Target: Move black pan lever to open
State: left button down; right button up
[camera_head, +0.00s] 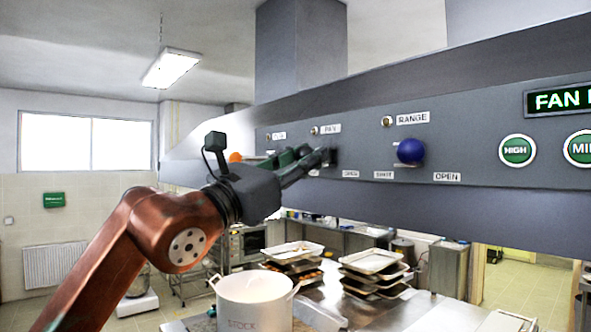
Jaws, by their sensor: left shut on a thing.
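The grey hood panel (465,140) carries a row of levers. My left gripper (318,158) reaches in from the left and is shut on the black pan lever (331,157), below the PAN label (331,128). The fingers hide most of this lever, so its exact angle is hard to tell. An OPEN label (350,174) sits just below and to the right of the fingertips. My right gripper is not in view.
A blue ball lever (410,150) under RANGE is to the right of the gripper. An orange knob (235,157) shows behind my wrist. Green buttons (517,151) are farther right. A stockpot (254,301) and stacked trays (372,262) stand below.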

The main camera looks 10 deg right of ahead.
pick_arm(q)
jog(key=shift+s+d, duration=0.45)
jog(key=c, duration=2)
grip_release()
jog(key=shift+c, duration=0.2)
jog(key=o, duration=0.5)
jog(key=shift+s+d, duration=0.1)
jog(key=shift+d, duration=0.15)
jog(key=shift+c, duration=0.2)
jog(key=shift+w+a, duration=0.2)
jog(key=shift+a, duration=0.1)
jog(key=shift+s+a+f, duration=0.15)
jog(key=shift+s+a, duration=0.05)
jog(key=shift+s, duration=0.1)
jog(key=v, duration=1.1)
jog(key=shift+a, duration=0.2)
jog(key=shift+w+d+f+b, duration=0.1)
jog(key=shift+f+b, duration=0.05)
jog(key=shift+b, duration=0.15)
